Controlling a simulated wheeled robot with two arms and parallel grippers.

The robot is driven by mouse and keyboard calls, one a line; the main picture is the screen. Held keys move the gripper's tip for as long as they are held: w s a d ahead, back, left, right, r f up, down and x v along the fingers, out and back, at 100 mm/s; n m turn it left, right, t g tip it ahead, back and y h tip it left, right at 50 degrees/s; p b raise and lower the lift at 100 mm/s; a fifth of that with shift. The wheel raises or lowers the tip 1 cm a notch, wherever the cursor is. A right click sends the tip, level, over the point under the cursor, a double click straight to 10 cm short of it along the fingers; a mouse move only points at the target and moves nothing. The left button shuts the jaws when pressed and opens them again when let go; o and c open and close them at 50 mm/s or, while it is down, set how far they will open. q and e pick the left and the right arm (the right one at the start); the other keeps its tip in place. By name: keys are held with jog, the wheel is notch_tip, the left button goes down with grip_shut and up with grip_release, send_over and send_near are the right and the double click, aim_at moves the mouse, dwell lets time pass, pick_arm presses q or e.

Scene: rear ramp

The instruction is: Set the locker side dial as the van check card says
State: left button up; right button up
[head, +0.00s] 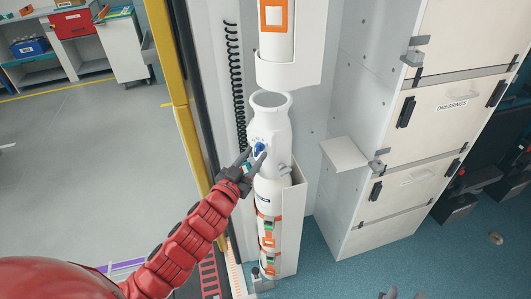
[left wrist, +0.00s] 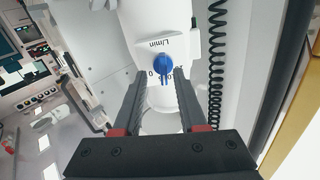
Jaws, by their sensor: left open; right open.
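The blue dial (head: 259,148) sits on the front of a white bottle-shaped unit (head: 268,124) in a wall bracket. In the left wrist view the dial (left wrist: 163,67) is a blue knob with a raised grip bar, with "L/min" and a "0" printed near it. My left gripper (head: 254,156) is open at the dial. In the left wrist view its fingertips (left wrist: 160,73) stand either side of the dial's near edge, with gaps; contact is unclear. My right gripper (head: 400,294) barely shows at the bottom edge, open and away from the dial. No check card is readable.
A white locker stack (head: 398,150) with a drawer labelled "DRESSINGS" and a small shelf (head: 344,153) stand to the right. A black coiled cord (head: 235,80) and yellow door post (head: 178,100) are left of the unit. A second cylinder (head: 276,40) hangs above.

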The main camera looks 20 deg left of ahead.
pick_arm(q)
jog(key=shift+w, duration=0.65)
jog(key=shift+c, duration=0.3)
grip_shut()
